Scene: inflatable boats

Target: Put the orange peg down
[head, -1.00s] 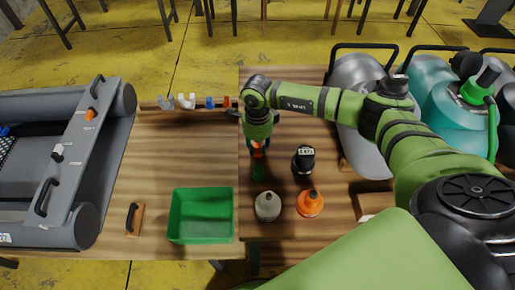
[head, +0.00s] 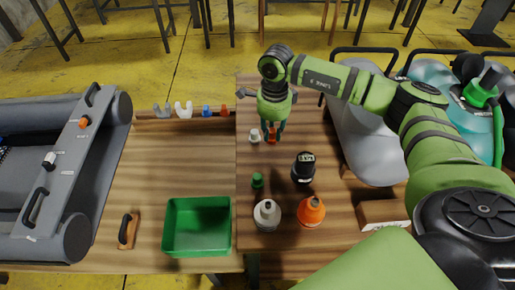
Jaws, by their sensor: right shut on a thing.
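My right gripper (head: 273,127) reaches in from the right and points down over the right-hand table. It is shut on the orange peg (head: 271,136), which shows just below the fingers. I cannot tell whether the peg's lower end touches the table. A small white peg (head: 254,136) stands just left of it. A green peg (head: 257,181) stands nearer to me on the same table. My left gripper is not in view.
A black device with a display (head: 304,168), a grey-white bottle (head: 267,215) and an orange bottle (head: 311,211) stand on the right-hand table (head: 345,205). A green bin (head: 197,254) and a rack (head: 180,125) with coloured holders are on the left table. A grey boat (head: 75,165) lies far left.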

